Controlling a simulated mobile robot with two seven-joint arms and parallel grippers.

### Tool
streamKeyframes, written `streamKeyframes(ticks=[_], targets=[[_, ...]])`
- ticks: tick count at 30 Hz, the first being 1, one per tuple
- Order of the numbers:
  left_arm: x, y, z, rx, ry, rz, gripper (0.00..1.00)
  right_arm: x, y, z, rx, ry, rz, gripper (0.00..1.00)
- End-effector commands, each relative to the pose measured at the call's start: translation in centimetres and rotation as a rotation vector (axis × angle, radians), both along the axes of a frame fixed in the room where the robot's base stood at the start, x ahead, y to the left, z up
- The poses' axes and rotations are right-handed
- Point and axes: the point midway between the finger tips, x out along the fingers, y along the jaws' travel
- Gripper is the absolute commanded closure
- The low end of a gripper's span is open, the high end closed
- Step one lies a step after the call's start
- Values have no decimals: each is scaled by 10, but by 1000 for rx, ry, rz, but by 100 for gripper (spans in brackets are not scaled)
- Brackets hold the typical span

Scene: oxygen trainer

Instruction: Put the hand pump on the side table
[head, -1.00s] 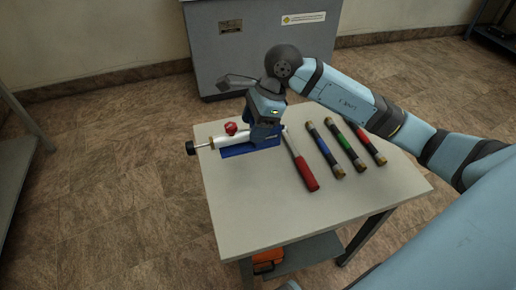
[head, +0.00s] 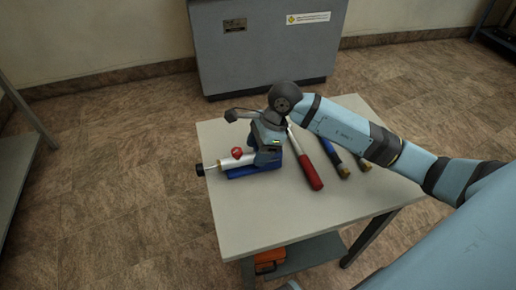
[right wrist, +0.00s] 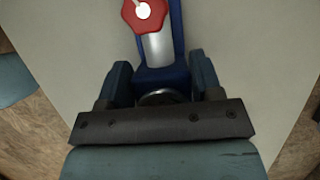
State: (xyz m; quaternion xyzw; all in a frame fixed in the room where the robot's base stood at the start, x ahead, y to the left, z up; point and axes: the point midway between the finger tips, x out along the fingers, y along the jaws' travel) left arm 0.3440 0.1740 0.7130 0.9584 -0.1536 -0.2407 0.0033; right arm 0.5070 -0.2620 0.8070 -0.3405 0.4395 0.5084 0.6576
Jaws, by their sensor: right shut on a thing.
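The hand pump (head: 236,163) has a silver barrel, a blue base, a red knob and a black end knob. It is at the left of the side table (head: 290,215), its black end over the left edge. My right gripper (head: 267,156) is shut on the pump's right end from above. In the right wrist view the fingers (right wrist: 160,82) sit on either side of the blue body (right wrist: 178,40), with the red knob (right wrist: 143,12) ahead. I cannot tell whether the base touches the tabletop. My left gripper is not in view.
A red-handled tool (head: 306,165) lies just right of the pump. A blue rod (head: 333,158) and another rod's end (head: 364,165) show partly under my right arm. An orange case (head: 268,262) is on the lower shelf. The front tabletop is clear. A grey cabinet (head: 265,55) stands behind.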

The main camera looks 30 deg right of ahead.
Motion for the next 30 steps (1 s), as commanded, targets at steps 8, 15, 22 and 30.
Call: streamKeyframes(ticks=[8,15,22,30], targets=[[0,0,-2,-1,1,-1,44,0,0,-2,0,0,0,15],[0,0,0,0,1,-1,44,0,0,0,0,0,0,15],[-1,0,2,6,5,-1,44,-2,-11,29,-2,-4,-1,15],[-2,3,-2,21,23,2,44,-8,-33,82,-3,-3,-1,15]])
